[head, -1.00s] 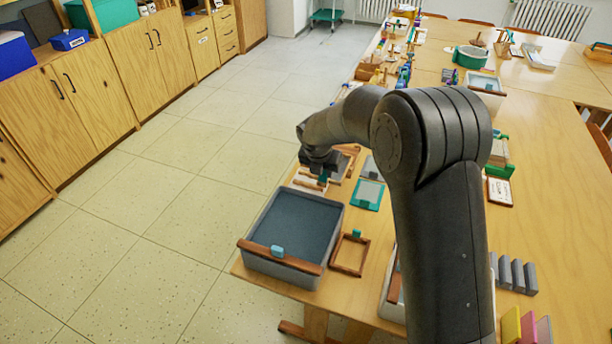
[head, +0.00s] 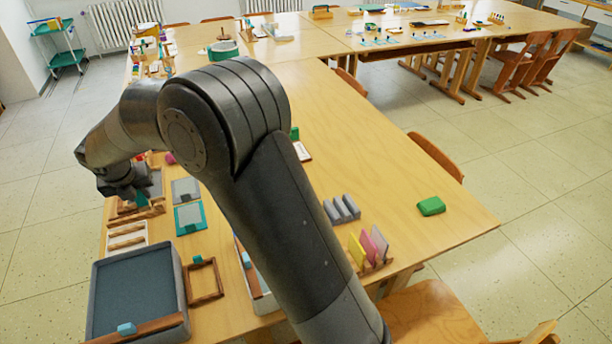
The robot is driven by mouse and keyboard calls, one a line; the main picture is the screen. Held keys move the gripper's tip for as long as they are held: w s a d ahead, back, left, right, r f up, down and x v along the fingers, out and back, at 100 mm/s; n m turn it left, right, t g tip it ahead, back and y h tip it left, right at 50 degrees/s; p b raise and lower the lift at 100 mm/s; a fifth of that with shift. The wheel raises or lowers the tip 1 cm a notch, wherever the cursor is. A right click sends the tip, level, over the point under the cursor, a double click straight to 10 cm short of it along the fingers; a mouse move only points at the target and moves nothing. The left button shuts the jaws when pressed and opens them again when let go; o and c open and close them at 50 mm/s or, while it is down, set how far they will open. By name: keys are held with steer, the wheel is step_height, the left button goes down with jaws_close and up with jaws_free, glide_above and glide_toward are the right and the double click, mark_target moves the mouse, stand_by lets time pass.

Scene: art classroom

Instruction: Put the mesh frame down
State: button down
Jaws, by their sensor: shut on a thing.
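In the head view my gripper (head: 130,190) is at the left, low over the near end of the table. It is shut on a brown wooden frame (head: 137,212) with a teal tab, which I take to be the mesh frame. My gripper and wrist hide part of it, and I cannot tell whether it touches the table. A teal-edged grey mesh panel (head: 190,217) and a grey panel (head: 186,190) lie to its right.
A white tray with wooden bars (head: 126,237) and a grey tub (head: 97,270) stand nearer. An empty wooden frame (head: 220,283) lies beside the tub. Grey blocks (head: 342,209), coloured upright plates (head: 369,248) and a green block (head: 431,206) are at right. The table's (head: 400,190) right part is mostly clear.

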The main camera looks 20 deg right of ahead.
steer(key=w+d+m+h, duration=0.1)
steer(key=w+d+m, duration=0.15)
steer(key=d, duration=1.25)
steer(key=w+d+m+h, duration=0.15)
steer(key=w+d, duration=0.25)
steer(key=d, duration=1.2)
steer(key=s+d+m+g, duration=0.1)
steer(key=s+d+m, duration=0.3)
steer(key=d, duration=1.2)
steer(key=s+d+m, duration=0.1)
steer(key=s+d, duration=0.4)
steer(key=d, duration=1)
steer(key=shift+h, duration=0.35)
steer(key=shift+w+a+f, duration=1.1)
steer(key=shift+w+f, duration=0.35)
steer(key=shift+f, duration=1.6)
steer(key=shift+w+a+f, duration=1.15)
steer(key=shift+w+f, duration=0.3)
steer(key=shift+f, duration=1.65)
steer(key=shift+w+a+f, duration=1.1)
steer(key=shift+w+f, duration=0.35)
steer(key=shift+f, duration=1.6)
steer(key=shift+f, duration=0.1)
